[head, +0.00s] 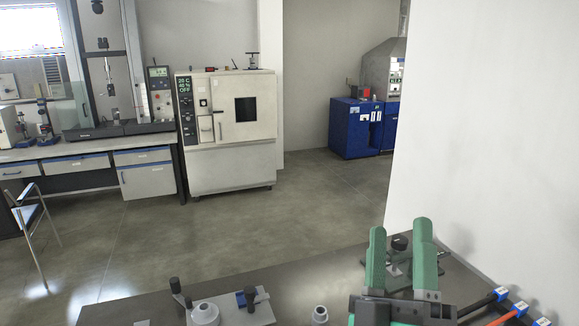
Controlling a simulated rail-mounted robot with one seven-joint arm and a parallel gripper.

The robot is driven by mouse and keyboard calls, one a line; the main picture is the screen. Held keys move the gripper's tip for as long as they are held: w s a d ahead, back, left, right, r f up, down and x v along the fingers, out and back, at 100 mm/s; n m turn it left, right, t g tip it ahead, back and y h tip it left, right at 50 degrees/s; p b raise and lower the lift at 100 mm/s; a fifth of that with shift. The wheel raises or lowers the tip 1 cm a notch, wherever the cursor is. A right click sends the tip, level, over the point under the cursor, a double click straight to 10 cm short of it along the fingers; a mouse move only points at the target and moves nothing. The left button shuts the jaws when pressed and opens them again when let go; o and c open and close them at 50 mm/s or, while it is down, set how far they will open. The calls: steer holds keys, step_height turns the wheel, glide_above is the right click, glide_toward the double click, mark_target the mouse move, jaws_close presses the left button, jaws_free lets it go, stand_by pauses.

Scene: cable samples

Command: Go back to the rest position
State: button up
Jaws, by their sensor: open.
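My gripper (400,228) shows at the lower right of the head view, over the dark bench top (300,270). Its two green fingers point up in the picture and stand apart. It is open, and I see nothing held between them. A metal clamp fixture with a black knob (399,242) shows behind the gap between the fingers. The gripper hides part of this fixture, and I cannot tell how far apart they are. The rest of my arm is mostly out of view.
Cable samples (503,318) with blue-and-white ends lie at the bench's right. A metal fixture plate with black knobs (262,312) and a small grey cylindrical part (320,314) are at the front. A white wall (490,130) rises close on the right.

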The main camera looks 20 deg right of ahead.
steer(key=s+a+r+m+t+y, duration=0.1)
steer(key=s+a+r+m+y, duration=0.1)
steer(key=a+y, duration=0.45)
steer(key=s+a+r+m+y, duration=0.1)
steer(key=s+a+r+y, duration=0.15)
steer(key=a, duration=0.75)
steer(key=s+a+r+m+t+y, duration=0.1)
steer(key=a+r+m+y, duration=0.15)
steer(key=a+y, duration=0.4)
step_height(320, 180, up, 35)
steer(key=h+p, duration=0.1)
steer(key=p, duration=3.4)
steer(key=shift+w+a, duration=0.35)
steer(key=shift+a, duration=0.05)
